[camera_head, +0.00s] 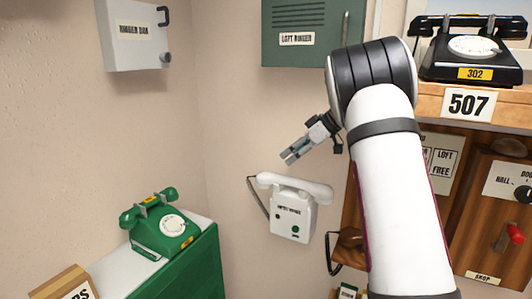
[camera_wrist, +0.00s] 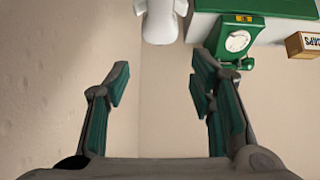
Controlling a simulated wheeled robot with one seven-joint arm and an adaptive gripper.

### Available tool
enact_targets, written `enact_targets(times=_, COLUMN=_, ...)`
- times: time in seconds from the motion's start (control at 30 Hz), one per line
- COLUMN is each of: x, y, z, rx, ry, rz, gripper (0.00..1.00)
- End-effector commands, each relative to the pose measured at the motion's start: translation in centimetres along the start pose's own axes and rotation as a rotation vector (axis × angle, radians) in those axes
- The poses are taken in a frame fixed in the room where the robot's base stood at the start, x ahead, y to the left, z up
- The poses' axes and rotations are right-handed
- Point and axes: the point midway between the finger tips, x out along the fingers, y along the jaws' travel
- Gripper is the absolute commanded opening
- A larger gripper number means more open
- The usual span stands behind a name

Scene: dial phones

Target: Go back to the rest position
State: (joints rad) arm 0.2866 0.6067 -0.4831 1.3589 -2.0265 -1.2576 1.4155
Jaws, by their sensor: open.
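My gripper (camera_head: 290,158) is in the middle of the head view, in the air in front of the wall and above the white wall phone. In the wrist view its two fingers (camera_wrist: 157,85) stand wide apart with nothing between them. My white arm covers part of the right side of the head view. A green dial phone (camera_head: 165,226) sits on a green cabinet (camera_head: 205,262) at the lower left, apart from my gripper. It also shows in the wrist view (camera_wrist: 238,42). The white wall phone (camera_head: 292,212) has its handset lying across its top.
A black dial phone (camera_head: 470,50) labelled 302 stands on a shelf marked 507 (camera_head: 468,105). A grey ringer box (camera_head: 132,35) and a green loft ringer box (camera_head: 305,25) hang on the wall. A wooden panel with a red lever (camera_head: 516,234) is at right. A cardboard box (camera_head: 62,284) is at lower left.

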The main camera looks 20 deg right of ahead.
Motion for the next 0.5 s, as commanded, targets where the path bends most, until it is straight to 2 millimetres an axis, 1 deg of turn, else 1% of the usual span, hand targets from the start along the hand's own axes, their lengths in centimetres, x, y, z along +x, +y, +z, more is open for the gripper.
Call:
enact_targets(times=0.17, x=0.0, y=0.0, z=-0.2, rx=-0.003, ry=0.007, rz=0.006, gripper=0.50)
enact_targets(times=0.27, x=-0.4, y=0.1, z=-1.8, rx=-0.020, ry=0.051, rz=0.044, gripper=0.50)
enact_targets(times=0.37, x=-1.5, y=0.3, z=-5.1, rx=-0.052, ry=0.142, rz=0.132, gripper=0.50)
enact_targets(times=0.4, x=-2.2, y=0.4, z=-6.8, rx=-0.063, ry=0.189, rz=0.180, gripper=0.50)
enact_targets(times=0.47, x=-3.6, y=0.5, z=-9.2, rx=-0.075, ry=0.259, rz=0.262, gripper=0.50)
enact_targets(times=0.5, x=-4.7, y=0.5, z=-10.8, rx=-0.080, ry=0.305, rz=0.319, gripper=0.50)
